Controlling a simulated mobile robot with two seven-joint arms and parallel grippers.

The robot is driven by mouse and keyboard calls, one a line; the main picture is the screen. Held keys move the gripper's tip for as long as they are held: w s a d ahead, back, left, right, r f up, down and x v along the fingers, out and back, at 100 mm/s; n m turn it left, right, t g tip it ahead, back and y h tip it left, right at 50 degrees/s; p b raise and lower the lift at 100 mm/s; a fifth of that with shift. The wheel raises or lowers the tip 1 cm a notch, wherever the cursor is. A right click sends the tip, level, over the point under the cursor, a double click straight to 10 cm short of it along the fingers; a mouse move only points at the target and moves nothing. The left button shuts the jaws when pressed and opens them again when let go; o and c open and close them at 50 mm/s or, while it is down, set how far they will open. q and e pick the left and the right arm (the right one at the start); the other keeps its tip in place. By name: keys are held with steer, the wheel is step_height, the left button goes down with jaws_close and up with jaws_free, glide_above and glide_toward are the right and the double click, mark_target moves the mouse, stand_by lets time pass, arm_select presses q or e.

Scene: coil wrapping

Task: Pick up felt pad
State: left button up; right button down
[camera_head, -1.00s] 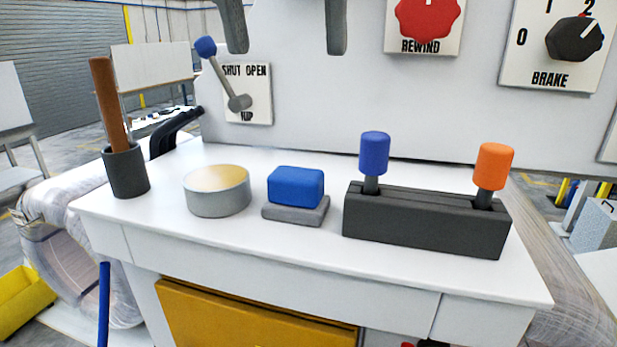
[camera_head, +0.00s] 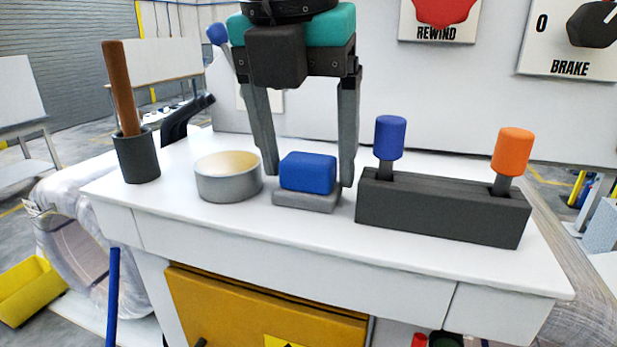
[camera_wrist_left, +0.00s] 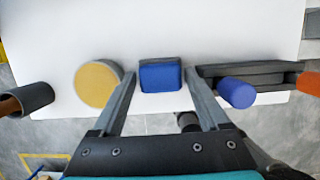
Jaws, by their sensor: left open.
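The felt pad (camera_head: 307,173) is a blue block on a flat grey base (camera_head: 306,201), standing on the white table top. It also shows in the left wrist view (camera_wrist_left: 160,78). My left gripper (camera_head: 309,179) points down with its fingers open, one on each side of the blue block. In the left wrist view the fingertips (camera_wrist_left: 159,75) are spread wider than the block, with a gap on each side, and nothing is held. My right gripper is not in view.
A round grey tin with a tan top (camera_head: 228,180) stands close left of the pad. Further left is a dark cup (camera_head: 137,157) with a brown stick. A dark holder (camera_head: 440,212) with blue and orange handles stands close right. The panel with knobs rises behind.

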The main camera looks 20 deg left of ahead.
mark_target(307, 159)
arm_select(q)
steer(key=shift+c, duration=0.3)
steer(key=c, duration=1.1)
steer(key=shift+r, duration=0.1)
steer(key=shift+r+p, duration=2.45)
steer(key=shift+r, duration=7.45)
steer(key=o, duration=0.8)
steer(key=c, duration=0.6)
